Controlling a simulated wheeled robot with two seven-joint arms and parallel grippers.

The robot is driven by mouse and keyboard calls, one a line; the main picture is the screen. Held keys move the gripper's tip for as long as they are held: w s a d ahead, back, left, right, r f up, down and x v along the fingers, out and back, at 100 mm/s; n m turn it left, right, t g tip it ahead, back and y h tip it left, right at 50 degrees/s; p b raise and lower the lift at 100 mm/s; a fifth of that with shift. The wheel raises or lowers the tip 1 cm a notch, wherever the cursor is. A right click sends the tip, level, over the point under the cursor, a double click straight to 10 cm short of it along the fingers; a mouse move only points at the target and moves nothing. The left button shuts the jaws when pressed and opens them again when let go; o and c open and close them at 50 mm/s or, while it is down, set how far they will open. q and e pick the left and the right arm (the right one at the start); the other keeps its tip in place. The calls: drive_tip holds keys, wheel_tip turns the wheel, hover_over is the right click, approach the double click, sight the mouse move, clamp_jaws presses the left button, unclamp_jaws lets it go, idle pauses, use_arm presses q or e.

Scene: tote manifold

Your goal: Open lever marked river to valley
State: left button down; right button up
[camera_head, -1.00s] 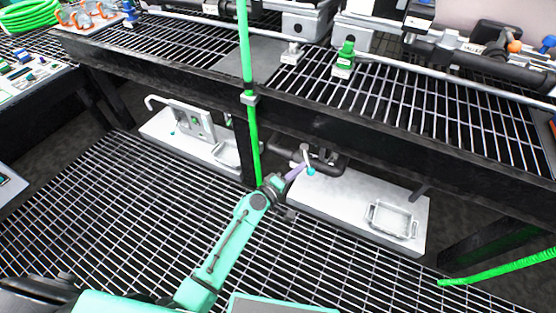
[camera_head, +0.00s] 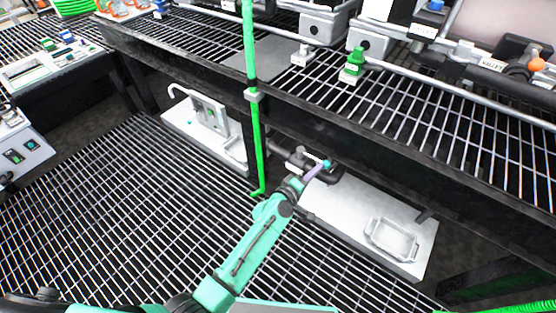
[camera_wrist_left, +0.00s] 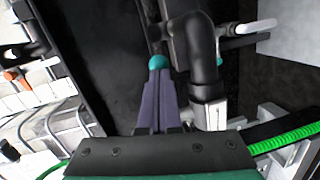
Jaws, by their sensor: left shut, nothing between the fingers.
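My left gripper (camera_head: 315,172) reaches under the bench with its purple fingers shut and empty. They also show closed in the left wrist view (camera_wrist_left: 157,95). A round teal tip sits at their end; I cannot tell whether it belongs to the fingers or the fitting behind. A black bent pipe (camera_wrist_left: 203,62) is just right of the fingers in the wrist view, with a pale grey piece (camera_wrist_left: 208,114) at its lower end. In the head view a small grey lever-like piece (camera_head: 297,158) is left of the fingertips. No river-to-valley marking is readable. My right gripper is not in view.
The grated bench (camera_head: 430,105) overhangs the fittings, and a green hose (camera_head: 255,140) hangs close left of my arm. A white tote lid with a handle (camera_head: 375,220) lies right. An orange-knobbed valve (camera_head: 536,65) stands on the bench near a partly readable "VALLEY" label (camera_head: 492,66).

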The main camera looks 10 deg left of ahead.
use_arm(q)
drive_tip(key=shift+w+d+r, duration=0.1)
drive_tip(key=shift+d+r, duration=0.1)
drive_tip(key=shift+r, duration=0.05)
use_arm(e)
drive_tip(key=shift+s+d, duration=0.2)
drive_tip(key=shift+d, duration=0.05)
